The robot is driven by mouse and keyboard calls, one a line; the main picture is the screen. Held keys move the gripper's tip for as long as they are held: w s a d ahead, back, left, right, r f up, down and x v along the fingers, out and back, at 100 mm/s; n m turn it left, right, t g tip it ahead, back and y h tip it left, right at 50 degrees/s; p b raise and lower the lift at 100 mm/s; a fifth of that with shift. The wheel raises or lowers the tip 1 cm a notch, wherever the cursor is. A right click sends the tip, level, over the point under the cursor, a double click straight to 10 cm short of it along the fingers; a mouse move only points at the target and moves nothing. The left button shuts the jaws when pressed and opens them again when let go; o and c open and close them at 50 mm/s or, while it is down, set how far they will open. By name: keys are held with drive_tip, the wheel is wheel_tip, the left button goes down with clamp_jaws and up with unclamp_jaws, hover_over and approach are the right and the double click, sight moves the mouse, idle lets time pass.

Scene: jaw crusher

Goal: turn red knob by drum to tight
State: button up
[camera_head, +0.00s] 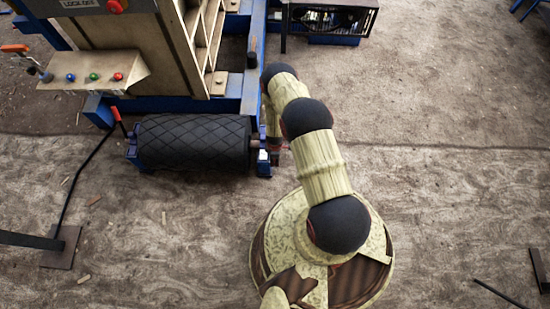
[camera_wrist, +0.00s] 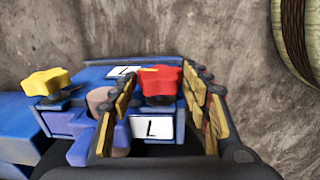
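The red knob (camera_wrist: 160,79) shows in the wrist view on top of a blue bracket (camera_wrist: 72,122), beside a white plate marked L (camera_wrist: 151,128). My gripper (camera_wrist: 161,90) is open, with one finger on each side of the red knob in the picture. Gaps show between the knob and both fingers; I cannot tell how far the knob lies between the tips. In the head view the black drum (camera_head: 195,142) lies at the crusher's foot. My arm reaches to its right end and hides the red knob there.
A yellow knob (camera_wrist: 47,82) stands left of the red knob in the wrist view. A lever with a red handle (camera_head: 119,119) rises by the drum's left end. A panel with coloured buttons (camera_head: 97,77) is above it.

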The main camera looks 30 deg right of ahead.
drive_tip(key=c, duration=0.8)
drive_tip(key=shift+o, duration=0.2)
drive_tip(key=shift+w+g+y, duration=0.3)
drive_tip(key=shift+g, duration=0.1)
drive_tip(key=shift+w+d+f+g+y, duration=0.15)
drive_tip(key=shift+g+y, duration=0.5)
drive_tip(key=shift+g, duration=0.35)
drive_tip(key=shift+w+d+f+g+y, duration=0.1)
drive_tip(key=shift+g+y, duration=0.55)
drive_tip(key=shift+g, duration=0.35)
drive_tip(key=shift+w+d+f+g+y, duration=0.15)
drive_tip(key=shift+g+y, duration=0.55)
drive_tip(key=shift+g, duration=0.3)
drive_tip(key=shift+d+r+g, duration=0.1)
drive_tip(key=shift+r+g, duration=0.15)
drive_tip(key=shift+g, duration=0.05)
